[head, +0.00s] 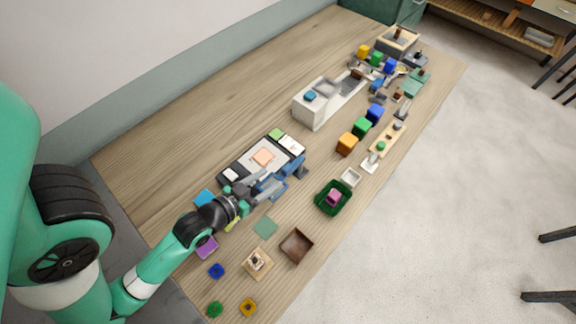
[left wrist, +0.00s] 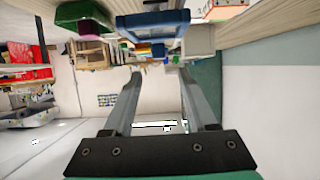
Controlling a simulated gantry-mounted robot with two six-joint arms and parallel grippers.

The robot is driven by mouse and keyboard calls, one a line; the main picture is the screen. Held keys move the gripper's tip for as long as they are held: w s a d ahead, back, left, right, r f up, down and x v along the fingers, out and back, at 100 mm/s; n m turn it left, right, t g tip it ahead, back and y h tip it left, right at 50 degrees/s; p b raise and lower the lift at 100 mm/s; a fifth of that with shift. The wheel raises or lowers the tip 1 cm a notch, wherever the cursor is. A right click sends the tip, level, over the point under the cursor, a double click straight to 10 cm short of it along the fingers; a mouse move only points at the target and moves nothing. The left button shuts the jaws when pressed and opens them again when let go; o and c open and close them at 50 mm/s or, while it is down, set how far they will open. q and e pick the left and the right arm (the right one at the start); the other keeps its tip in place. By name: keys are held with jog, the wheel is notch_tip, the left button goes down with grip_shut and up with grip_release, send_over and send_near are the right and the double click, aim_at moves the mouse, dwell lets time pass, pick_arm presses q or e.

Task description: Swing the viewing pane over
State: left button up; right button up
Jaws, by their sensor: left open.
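A blue frame (head: 277,191) stands at the near side of a flat dark-and-pale board (head: 262,157); I take it for the viewing pane, and any clear sheet in it is too small to make out. An orange square (head: 263,158) lies on the board. My left gripper (head: 263,187) is at the blue frame, its fingers pointing towards it. In the left wrist view, the two fingers (left wrist: 160,78) are apart with nothing between them, and the blue frame (left wrist: 152,22) shows beyond their tips. Contact cannot be told. My right gripper is not in view.
A white box (head: 309,110) stands farther back. Bare table runs along the wall behind the board.

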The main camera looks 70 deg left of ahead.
aim_at(288, 167)
pick_arm(q)
jog(key=x, duration=0.9)
jog(key=shift+w+b, duration=0.2)
jog(key=shift+b, duration=0.2)
grip_shut()
dwell(0.7)
